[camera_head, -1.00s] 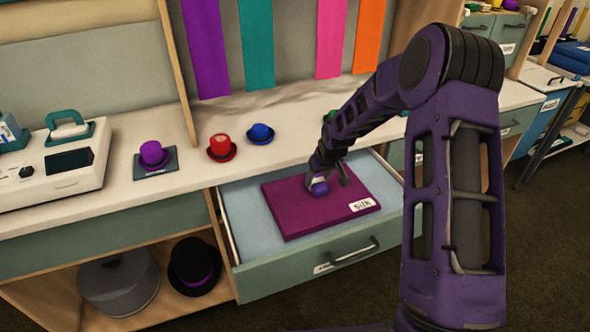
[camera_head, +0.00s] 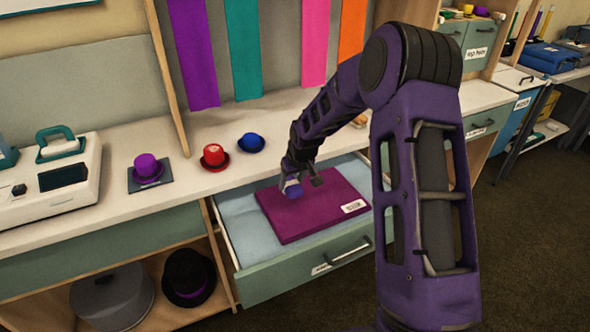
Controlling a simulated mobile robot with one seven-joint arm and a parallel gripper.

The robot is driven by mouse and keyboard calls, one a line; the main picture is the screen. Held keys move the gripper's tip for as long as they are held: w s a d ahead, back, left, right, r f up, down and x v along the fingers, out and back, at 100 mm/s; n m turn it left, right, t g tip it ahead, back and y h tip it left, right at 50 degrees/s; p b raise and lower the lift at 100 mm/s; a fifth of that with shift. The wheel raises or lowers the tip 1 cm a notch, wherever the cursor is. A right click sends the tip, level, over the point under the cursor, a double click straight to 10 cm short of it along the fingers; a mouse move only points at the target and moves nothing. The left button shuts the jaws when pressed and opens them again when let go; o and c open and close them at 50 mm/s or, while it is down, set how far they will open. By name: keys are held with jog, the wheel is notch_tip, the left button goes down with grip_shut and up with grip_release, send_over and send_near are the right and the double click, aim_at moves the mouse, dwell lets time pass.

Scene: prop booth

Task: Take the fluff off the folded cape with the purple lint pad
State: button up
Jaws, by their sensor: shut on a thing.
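The folded cape (camera_head: 308,216) is a flat magenta bundle with a white label at its right corner. It lies in the open drawer. I cannot tell whether the pad touches the cloth. The gripper's fingers are small and partly hidden by the wrist. I can make out no fluff on the visible part of the cape.
The open drawer (camera_head: 322,262) is lined in pale blue. A white machine (camera_head: 62,183) stands at left. A black hat (camera_head: 189,276) sits on the shelf below.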

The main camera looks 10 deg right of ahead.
jog(key=shift+r+p, duration=1.15)
jog(key=shift+r, duration=1.25)
